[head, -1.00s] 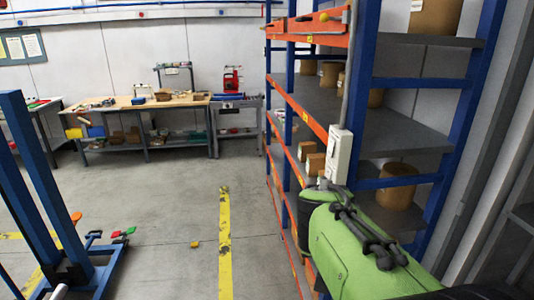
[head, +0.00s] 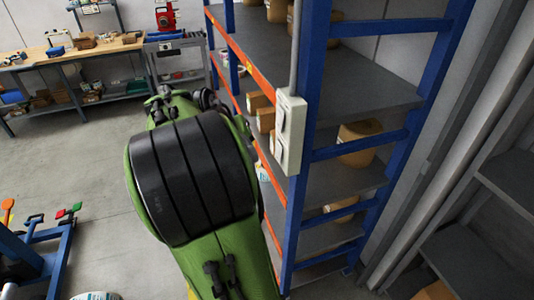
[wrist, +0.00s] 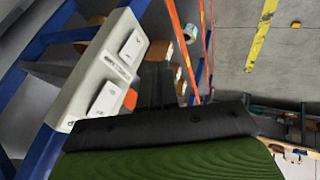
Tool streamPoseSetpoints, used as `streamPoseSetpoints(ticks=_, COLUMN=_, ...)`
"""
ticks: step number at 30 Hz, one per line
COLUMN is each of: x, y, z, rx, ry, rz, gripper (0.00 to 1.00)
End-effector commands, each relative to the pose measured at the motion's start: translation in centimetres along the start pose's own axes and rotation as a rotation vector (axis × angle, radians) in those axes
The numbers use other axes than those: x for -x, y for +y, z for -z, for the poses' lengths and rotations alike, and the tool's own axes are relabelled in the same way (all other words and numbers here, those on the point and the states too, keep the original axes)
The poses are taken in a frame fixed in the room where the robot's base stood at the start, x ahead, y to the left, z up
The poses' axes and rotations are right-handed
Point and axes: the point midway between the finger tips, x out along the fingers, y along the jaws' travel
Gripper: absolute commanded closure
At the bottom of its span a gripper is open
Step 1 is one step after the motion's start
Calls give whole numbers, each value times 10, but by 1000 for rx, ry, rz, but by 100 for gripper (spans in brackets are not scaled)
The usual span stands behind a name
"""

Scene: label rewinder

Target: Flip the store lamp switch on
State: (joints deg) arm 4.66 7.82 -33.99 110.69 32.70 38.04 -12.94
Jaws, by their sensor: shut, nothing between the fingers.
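A white switch box (head: 290,132) is fixed to the blue front post of the rack in the head view. In the wrist view the same box (wrist: 98,72) is tilted and shows two white rockers, an upper one (wrist: 131,47) and a lower one (wrist: 105,98). Small print lies between them, too small to read, so I cannot tell which is the store lamp's. My gripper (wrist: 158,86) shows as dark fingers just right of the box, shut and empty. I cannot tell whether they touch it. In the head view my green arm hides the gripper.
The blue and orange rack (head: 375,85) holds several brown rolls and cartons on grey shelves. A grey conduit runs up from the box. A workbench (head: 75,52) stands at the back left. A blue frame (head: 45,255) stands at lower left, with open floor between.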

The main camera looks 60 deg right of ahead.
Motion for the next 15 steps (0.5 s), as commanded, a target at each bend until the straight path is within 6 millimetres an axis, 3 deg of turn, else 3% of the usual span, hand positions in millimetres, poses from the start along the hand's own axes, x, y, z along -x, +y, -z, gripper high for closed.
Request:
streamPoseSetpoints(ticks=5, x=-21, y=0, z=-1, rx=-1, ry=-5, rz=-5, gripper=100)
streamPoseSetpoints(ticks=15, x=-96, y=1, z=-2, rx=-1, ry=-7, rz=-5, gripper=100)
